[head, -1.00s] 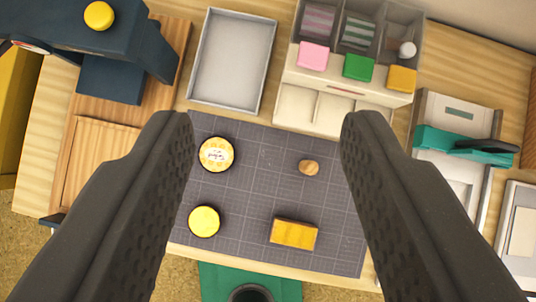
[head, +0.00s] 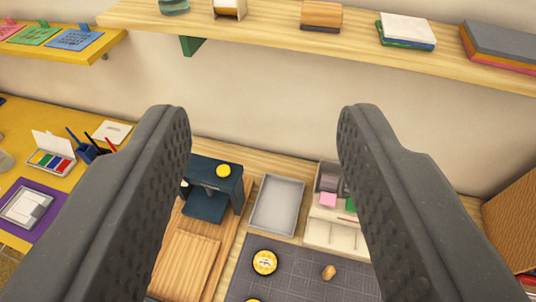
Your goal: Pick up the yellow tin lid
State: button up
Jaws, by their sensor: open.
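The yellow tin lid (head: 264,262), round with a pale printed label, lies on the dark grid mat (head: 290,284) low in the head view. A plainer round yellow tin (head: 253,299) is just cut off by the bottom edge below it; only a sliver shows. My gripper (head: 263,118) is open and empty. Its two dark fingers frame the view, their tips high against the wall. The lid shows between the fingers, well below the tips in the picture, and nothing touches it.
A small wooden piece (head: 328,272) lies on the mat. Behind it stand a grey tray (head: 277,206) and a drawer unit (head: 331,236) with coloured blocks. A dark press (head: 207,205) stands at left. A wall shelf (head: 270,28) crosses the top.

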aim_at(266, 262)
jog(key=z, duration=0.1)
jog(key=k, duration=1.2)
jog(key=z, duration=0.65)
jog(key=i, duration=1.7)
jog(key=u, duration=0.5)
